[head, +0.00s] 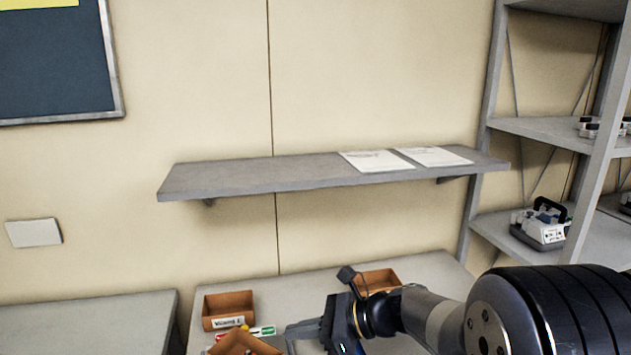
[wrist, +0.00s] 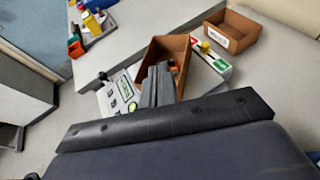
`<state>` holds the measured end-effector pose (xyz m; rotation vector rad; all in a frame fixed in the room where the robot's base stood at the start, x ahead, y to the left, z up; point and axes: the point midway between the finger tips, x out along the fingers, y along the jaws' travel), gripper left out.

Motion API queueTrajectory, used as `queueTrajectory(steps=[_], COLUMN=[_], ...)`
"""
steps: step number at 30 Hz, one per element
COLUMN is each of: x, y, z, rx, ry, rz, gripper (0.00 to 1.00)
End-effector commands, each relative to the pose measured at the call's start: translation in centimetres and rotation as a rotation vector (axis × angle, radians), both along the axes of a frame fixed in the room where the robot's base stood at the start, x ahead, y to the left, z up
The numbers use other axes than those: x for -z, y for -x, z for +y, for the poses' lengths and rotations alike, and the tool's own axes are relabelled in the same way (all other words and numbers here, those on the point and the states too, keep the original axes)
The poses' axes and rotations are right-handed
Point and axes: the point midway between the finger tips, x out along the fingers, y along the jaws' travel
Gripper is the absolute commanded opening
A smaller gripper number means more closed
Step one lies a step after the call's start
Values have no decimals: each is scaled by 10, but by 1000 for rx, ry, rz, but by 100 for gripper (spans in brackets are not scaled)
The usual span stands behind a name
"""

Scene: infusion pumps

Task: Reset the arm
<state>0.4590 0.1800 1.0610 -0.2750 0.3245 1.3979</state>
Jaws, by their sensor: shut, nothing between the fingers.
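My gripper (head: 303,328) reaches in from the lower right in the head view, over the table below the wall shelf. In the wrist view its fingers (wrist: 158,86) are together and hold nothing. Past the fingertips is an open brown box (wrist: 172,55) with small items in it. A pale device with a green button (wrist: 123,92) lies to the left of the fingers, partly hidden by the gripper. I cannot tell whether the fingers touch anything.
A labelled brown bin (head: 229,309) and another brown bin (head: 376,281) stand on the table. A grey wall shelf (head: 260,176) with papers hangs above. A metal rack (head: 545,128) with a pump (head: 541,224) stands at right. The left table (head: 85,322) looks bare.

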Motion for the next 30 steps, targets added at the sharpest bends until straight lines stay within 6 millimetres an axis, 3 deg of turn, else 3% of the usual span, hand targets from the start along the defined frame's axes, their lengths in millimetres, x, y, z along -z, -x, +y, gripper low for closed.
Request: queueTrajectory(steps=[19,21,30], x=[45,49,57], y=[-16,-17,-17], z=[101,108,106], rx=[-1,-1,3], ry=[1,1,0], rz=[1,1,-1], gripper=[0,0,0])
